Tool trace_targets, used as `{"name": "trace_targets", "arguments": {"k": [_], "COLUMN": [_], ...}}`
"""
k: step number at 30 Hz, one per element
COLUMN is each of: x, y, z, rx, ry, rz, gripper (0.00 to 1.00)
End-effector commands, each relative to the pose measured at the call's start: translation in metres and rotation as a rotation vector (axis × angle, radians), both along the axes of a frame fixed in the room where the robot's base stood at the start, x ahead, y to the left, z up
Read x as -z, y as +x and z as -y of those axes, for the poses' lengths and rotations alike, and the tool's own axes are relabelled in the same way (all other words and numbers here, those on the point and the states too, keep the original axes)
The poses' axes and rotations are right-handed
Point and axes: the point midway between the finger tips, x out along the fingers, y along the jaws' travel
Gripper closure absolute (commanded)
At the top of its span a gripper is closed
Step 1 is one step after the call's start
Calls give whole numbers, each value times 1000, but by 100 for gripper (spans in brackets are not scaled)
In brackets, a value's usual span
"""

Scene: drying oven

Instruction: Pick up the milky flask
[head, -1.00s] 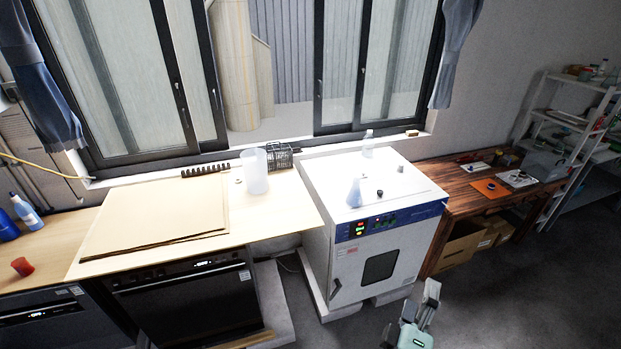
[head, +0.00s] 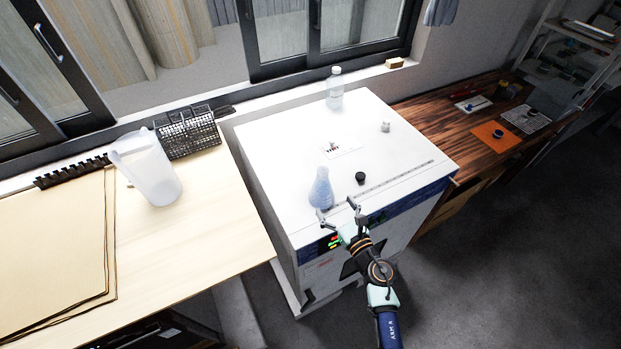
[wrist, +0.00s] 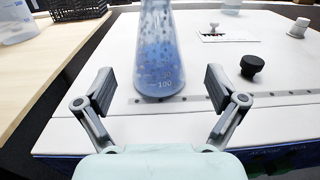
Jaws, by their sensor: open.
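The milky flask (head: 321,188) is a pale blue conical flask with a speckled, frosted look. It stands upright on the white oven top near its front left corner. In the wrist view the flask (wrist: 159,55) is centred just beyond my fingers, with a "100" mark near its base and its top cut off. My gripper (head: 337,210) is at the oven's front edge, right in front of the flask. In the wrist view my gripper (wrist: 160,95) has its two fingers spread wide, one to each side of the flask's line. Nothing is held between them.
On the oven top (head: 290,150) are a black knob (head: 360,178), a small white knob (head: 385,127), a label card (head: 341,149) and a clear bottle (head: 335,88). A white pitcher (head: 150,168) and black rack (head: 187,134) stand on the left table. The oven's middle is largely clear.

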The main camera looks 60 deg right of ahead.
Motion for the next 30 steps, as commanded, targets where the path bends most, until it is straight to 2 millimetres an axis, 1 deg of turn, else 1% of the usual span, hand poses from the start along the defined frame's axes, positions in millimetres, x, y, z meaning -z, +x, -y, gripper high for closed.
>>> {"name": "trace_targets", "arguments": {"k": [6, 11, 15, 18, 21, 26, 28, 30], "x": [-2, -3, -3, -2, -3, -4, -4, -4], "y": [20, 28, 50, 62, 66, 66, 66, 66], "z": [13, 18, 31, 39, 43, 43, 43, 43], "rx": [-1, -1, -1, -1, 0, 1, 1, 1], "ry": [-1, 0, 0, 1, 2, 2, 1, 1], "rz": [5, 6, 9, 7, 6, 6, 7, 7], "gripper": [6, 6, 6, 6, 6, 6, 14, 26]}}
